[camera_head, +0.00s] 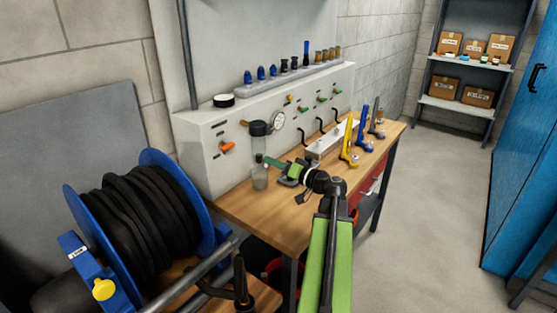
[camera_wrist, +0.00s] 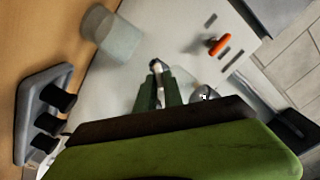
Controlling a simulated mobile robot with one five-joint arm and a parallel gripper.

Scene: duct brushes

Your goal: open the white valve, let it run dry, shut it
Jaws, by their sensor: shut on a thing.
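My gripper (camera_head: 264,160) reaches left over the bench to the clear bowl (camera_head: 258,145) under a dark cap on the grey panel. In the wrist view, the two dark green fingers of my gripper (camera_wrist: 158,92) are shut on a small white piece with a dark end, which looks like the white valve (camera_wrist: 157,72). The head view hides the valve behind my gripper. Whether it is open or shut, I cannot tell. A clear jar (camera_head: 260,178) stands on the bench below; it also shows in the wrist view (camera_wrist: 115,37). I cannot make out any flow.
A pressure gauge (camera_head: 277,121) and an orange-handled valve (camera_head: 228,146) are on the panel. A blue hose reel (camera_head: 163,170) is at left.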

